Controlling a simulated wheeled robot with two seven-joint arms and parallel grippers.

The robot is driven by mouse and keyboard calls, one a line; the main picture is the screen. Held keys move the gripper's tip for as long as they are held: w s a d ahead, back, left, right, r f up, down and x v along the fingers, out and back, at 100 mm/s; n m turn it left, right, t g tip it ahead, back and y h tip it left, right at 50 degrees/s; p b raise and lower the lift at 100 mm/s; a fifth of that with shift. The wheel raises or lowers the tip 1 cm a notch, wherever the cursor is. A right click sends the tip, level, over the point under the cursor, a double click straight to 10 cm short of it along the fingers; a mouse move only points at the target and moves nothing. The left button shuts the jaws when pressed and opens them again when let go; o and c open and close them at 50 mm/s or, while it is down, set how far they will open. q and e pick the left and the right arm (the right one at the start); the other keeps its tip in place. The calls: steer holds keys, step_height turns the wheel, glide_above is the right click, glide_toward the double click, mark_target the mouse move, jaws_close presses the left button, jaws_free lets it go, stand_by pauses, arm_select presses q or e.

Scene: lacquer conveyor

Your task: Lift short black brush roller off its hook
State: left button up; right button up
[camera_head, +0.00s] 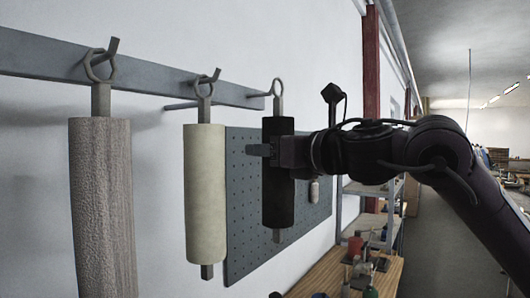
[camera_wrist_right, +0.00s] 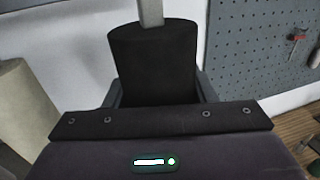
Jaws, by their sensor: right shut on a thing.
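The short black brush roller (camera_head: 277,205) hangs upright at the right end of the wall rail in the head view. Its ring (camera_head: 278,87) is at the hook (camera_head: 271,94); I cannot tell whether they still touch. My right gripper (camera_head: 268,152) reaches in from the right and is shut around the upper half of the black roller. In the right wrist view the black roller (camera_wrist_right: 152,65) stands between the fingers, with its grey shaft (camera_wrist_right: 151,12) above. The roller's lower part is hidden there. My left gripper is not in view.
A cream roller (camera_head: 205,190) and a larger grey-brown textured roller (camera_head: 102,205) hang from hooks on the rail (camera_head: 150,80) to the left. A grey pegboard (camera_head: 240,230) is on the wall behind. A wooden bench (camera_head: 322,276) with bottles stands below right.

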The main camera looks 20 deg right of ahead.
steer(key=shift+s+d+r+b, duration=0.1)
steer(key=shift+s+d+b, duration=0.15)
steer(key=shift+s+d, duration=0.55)
steer(key=shift+s+d+b, duration=0.25)
steer(key=shift+s+d, duration=0.3)
steer(key=shift+s, duration=0.45)
